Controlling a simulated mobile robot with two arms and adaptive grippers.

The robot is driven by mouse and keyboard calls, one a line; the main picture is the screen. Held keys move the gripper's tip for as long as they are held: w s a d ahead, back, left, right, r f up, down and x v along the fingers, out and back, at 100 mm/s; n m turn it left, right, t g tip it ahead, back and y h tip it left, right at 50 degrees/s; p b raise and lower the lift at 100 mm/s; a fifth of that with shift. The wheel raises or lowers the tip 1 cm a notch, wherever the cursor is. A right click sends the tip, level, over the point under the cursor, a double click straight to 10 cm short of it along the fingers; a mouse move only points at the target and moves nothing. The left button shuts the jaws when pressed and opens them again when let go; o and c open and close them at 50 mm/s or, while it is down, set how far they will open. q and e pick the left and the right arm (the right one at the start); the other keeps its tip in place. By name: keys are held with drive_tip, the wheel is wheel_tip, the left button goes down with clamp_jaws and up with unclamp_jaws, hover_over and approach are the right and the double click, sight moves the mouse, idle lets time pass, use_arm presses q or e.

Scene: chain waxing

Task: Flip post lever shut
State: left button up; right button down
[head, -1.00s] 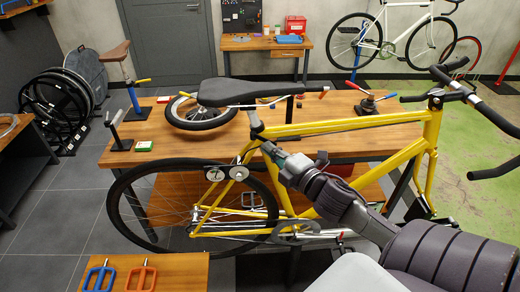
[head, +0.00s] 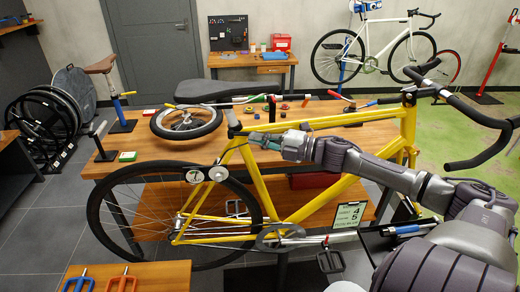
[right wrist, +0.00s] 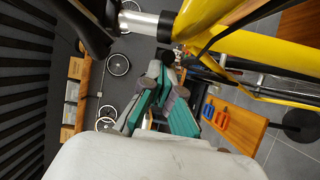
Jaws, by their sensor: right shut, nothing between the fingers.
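The yellow bicycle (head: 292,214) stands side-on in the head view, with its black saddle (head: 205,91) on a silver seat post (head: 231,115). The silver post also shows in the right wrist view (right wrist: 142,22). The small clamp area (right wrist: 179,52) is at the junction of post and frame. I cannot make out the post lever or its position. My right gripper (head: 254,138) is just right of the seat-post junction, by the top of the frame. Its green-grey fingers (right wrist: 162,88) are shut and empty, pointing towards the junction. Contact cannot be told. My left gripper is out of view.
A wooden workbench (head: 135,161) behind the bicycle carries a small wheel (head: 186,122) and tools. A low wooden table (head: 160,275) with blue and orange-handled tools is at front left.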

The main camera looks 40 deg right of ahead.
drive_tip(key=shift+w+d, duration=0.3)
drive_tip(key=shift+d, duration=0.25)
drive_tip(key=shift+d+r, duration=0.1)
drive_tip(key=shift+r, duration=0.05)
idle(0.4)
